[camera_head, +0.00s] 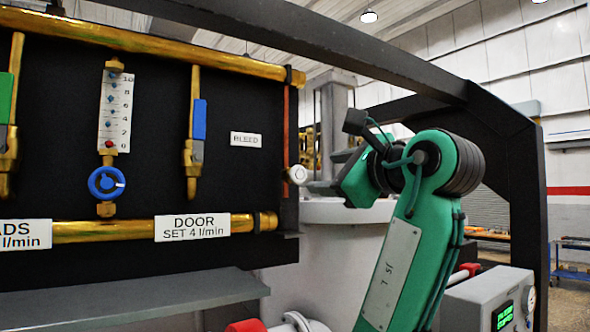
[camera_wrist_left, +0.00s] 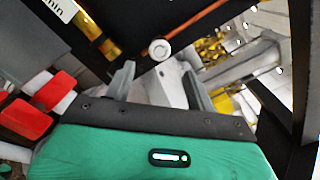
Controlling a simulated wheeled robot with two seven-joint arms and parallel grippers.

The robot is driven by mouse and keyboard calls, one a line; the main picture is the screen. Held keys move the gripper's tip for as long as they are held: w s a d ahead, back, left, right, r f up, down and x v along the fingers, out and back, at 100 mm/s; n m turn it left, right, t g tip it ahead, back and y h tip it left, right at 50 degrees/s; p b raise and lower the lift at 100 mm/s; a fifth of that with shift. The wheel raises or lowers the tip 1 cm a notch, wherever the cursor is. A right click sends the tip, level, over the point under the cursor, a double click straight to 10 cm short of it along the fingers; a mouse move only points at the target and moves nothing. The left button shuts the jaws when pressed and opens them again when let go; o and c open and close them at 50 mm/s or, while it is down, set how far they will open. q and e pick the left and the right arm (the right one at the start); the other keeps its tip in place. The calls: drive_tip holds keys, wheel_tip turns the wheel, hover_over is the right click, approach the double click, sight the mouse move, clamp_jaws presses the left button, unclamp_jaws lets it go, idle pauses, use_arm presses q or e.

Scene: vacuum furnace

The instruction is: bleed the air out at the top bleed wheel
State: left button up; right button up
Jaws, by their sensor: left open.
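The bleed wheel (camera_head: 298,174) is a small white round knob at the right edge of the black panel, beside a thin copper pipe (camera_head: 287,125). A BLEED label (camera_head: 246,140) is to its upper left. My left gripper (camera_head: 309,187) is just right of the wheel and slightly below it in the head view. In the wrist view the left gripper (camera_wrist_left: 157,72) is open with nothing between its fingers. The wheel (camera_wrist_left: 159,49) shows just beyond the fingertips, roughly centred between them; contact cannot be made out. My right gripper is not in view.
A grey shelf (camera_head: 130,300) juts out below. A black frame beam (camera_head: 400,65) crosses above my arm.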

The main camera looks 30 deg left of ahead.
sight(300, 172)
use_arm(q)
drive_tip(key=p+x, duration=0.4)
drive_tip(key=x, duration=0.6)
drive_tip(key=shift+r+p, duration=0.2)
drive_tip(key=shift+p, duration=0.2)
drive_tip(key=shift+w+a+f, duration=0.15)
drive_tip(key=shift+w+a, duration=0.1)
drive_tip(key=shift+a, duration=0.35)
drive_tip(key=shift+c, duration=0.3)
drive_tip(key=c, duration=0.9)
